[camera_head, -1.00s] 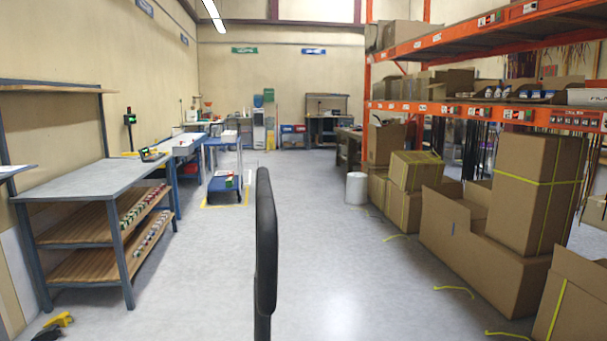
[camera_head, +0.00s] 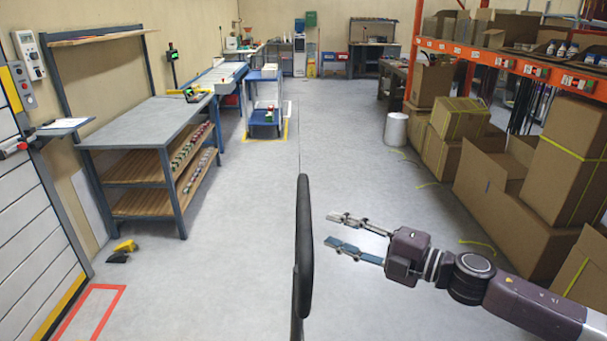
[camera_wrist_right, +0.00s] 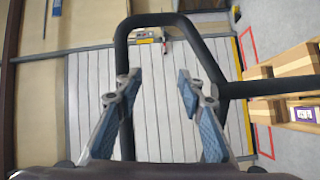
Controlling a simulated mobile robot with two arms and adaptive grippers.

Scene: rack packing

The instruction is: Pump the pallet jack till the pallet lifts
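The black handle (camera_head: 304,245) of the pallet jack stands upright in the middle of the head view, seen edge-on. In the right wrist view the handle (camera_wrist_right: 205,50) is a black loop with a bar running off to the right. My right gripper (camera_head: 330,229) is open and empty, to the right of the handle with its fingers pointing at it. In the wrist view the right gripper (camera_wrist_right: 159,75) has its fingers spread, with the loop beyond them. I cannot tell whether they touch. The pallet and the jack's forks are not in the head view. My left gripper is out of view.
A grey workbench (camera_head: 150,125) with wooden shelves stands at left, near a slatted door (camera_head: 35,225) and red floor marking (camera_head: 95,310). Cardboard boxes (camera_head: 500,205) and an orange rack (camera_head: 480,55) line the right. The floor between is mostly clear.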

